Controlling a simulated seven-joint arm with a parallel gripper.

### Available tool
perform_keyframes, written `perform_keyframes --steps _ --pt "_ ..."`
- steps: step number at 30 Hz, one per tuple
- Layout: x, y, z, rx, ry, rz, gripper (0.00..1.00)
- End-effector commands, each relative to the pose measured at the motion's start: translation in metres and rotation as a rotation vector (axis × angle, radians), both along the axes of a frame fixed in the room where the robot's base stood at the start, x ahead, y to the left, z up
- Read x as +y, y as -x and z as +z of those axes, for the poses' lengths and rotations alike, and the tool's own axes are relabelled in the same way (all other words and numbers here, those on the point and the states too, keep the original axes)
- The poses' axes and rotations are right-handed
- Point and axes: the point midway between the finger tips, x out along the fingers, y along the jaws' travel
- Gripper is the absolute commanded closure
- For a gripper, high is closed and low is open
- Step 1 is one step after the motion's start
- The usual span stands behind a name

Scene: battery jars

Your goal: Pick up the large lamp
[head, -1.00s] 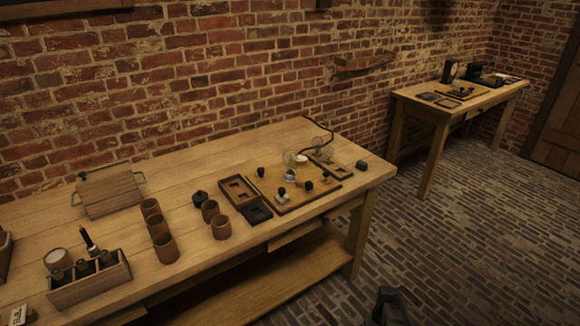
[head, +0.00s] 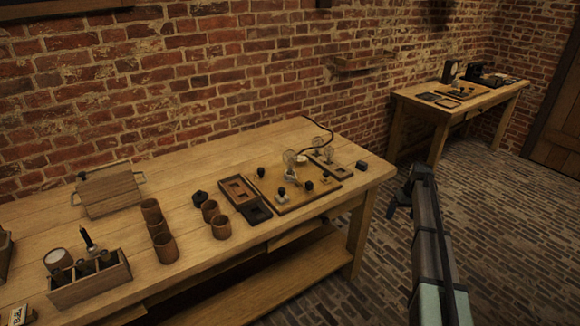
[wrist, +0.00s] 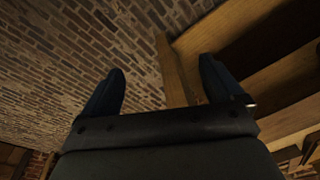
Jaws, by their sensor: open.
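The large lamp looks to be the clear glass bulb (head: 289,158) standing on the wooden board (head: 268,187) near the right end of the workbench. A second clear bulb (head: 328,153) stands to its right by a wooden frame. My gripper (head: 402,197) is right of the bench's right end, over the brick floor and well apart from both bulbs. In the wrist view my gripper (wrist: 160,85) has its two dark fingers spread wide with nothing between them. No bulb shows in the wrist view.
The workbench (head: 120,190) carries several brown jars (head: 163,247), a dark tray (head: 238,190), a lidded wooden box (head: 108,190) and a divided crate (head: 90,285). Small dark knobs stand around the board. A second table (head: 455,100) is at the back right. Open floor lies between.

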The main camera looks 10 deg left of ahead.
Motion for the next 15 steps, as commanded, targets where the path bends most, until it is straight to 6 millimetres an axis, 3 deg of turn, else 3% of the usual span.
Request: perform_keyframes --steps 1,8,11,15 --pt "-0.005 -0.021 0.025 -0.023 0.001 0.011 0.07" --pt "-0.004 -0.071 0.114 -0.092 0.009 0.083 0.07" --pt "0.012 -0.09 0.149 -0.111 0.016 0.139 0.07" --pt "0.064 -0.114 0.197 -0.12 0.032 0.274 0.07"
